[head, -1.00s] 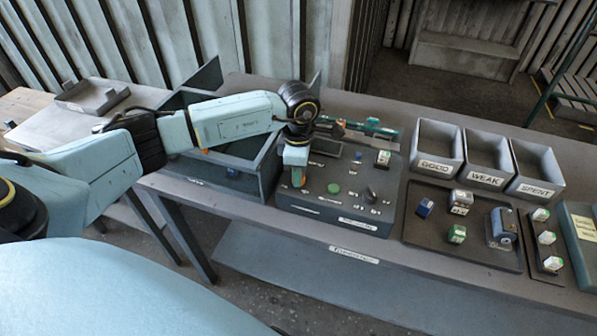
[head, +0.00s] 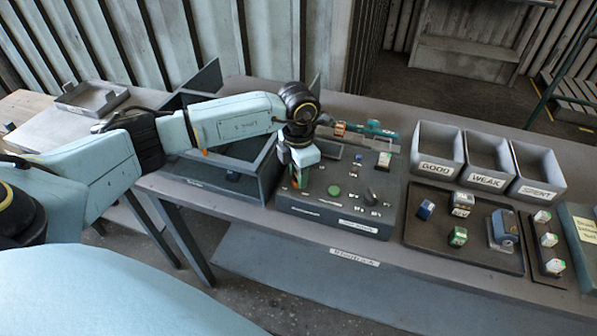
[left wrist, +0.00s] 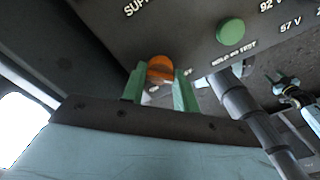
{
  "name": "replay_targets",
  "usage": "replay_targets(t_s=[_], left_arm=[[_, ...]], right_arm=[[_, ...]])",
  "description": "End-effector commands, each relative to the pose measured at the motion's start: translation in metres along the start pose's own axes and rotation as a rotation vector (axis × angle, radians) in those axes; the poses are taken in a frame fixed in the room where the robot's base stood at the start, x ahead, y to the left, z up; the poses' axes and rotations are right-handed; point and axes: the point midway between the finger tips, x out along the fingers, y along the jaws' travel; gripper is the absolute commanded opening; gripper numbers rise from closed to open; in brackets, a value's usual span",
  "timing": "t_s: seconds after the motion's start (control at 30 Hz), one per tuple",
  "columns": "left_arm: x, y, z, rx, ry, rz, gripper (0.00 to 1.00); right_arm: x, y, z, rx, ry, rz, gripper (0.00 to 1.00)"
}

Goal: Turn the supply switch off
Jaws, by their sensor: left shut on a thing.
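The dark tester panel (head: 322,205) is on the bench in the head view, with a green round button (head: 333,190) and a dark knob (head: 369,194). My left gripper (head: 301,184) points down at its left part. In the left wrist view its two green fingers (left wrist: 160,88) are shut on an orange switch piece (left wrist: 160,67), one finger on each side. This piece sits by a partly cut-off label starting "SUP". The green button (left wrist: 230,32) is to its right. The fingers hide much of the switch, and I cannot tell its position.
Right of the panel is a dark tray (head: 463,249) with several small blocks. Behind it stand GOOD (head: 437,168), WEAK (head: 486,182) and SPENT (head: 537,192) bins. A grey open box (head: 262,186) stands close on the panel's left.

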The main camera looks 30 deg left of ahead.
Motion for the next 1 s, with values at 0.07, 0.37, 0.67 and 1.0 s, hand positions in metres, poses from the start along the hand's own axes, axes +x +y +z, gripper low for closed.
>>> replay_targets(t_s=[0.07, 0.37, 0.67, 1.0], left_arm=[[-0.001, 0.001, 0.0, -0.007, -0.001, 0.002, 0.07], [-0.001, 0.001, 0.0, -0.009, -0.002, 0.002, 0.07], [-0.001, 0.001, 0.0, -0.008, -0.001, 0.001, 0.52], [-0.01, 0.0, 0.001, -0.007, -0.003, 0.0, 0.52]], right_arm=[[0.0, 0.0, 0.0, 0.0, 0.0, 0.0, 0.49], [0.0, 0.0, 0.0, 0.0, 0.0, 0.0, 0.49], [0.0, 0.001, 0.0, 0.0, 0.0, 0.001, 0.49], [0.001, 0.001, 0.0, 0.0, 0.0, 0.001, 0.49]])
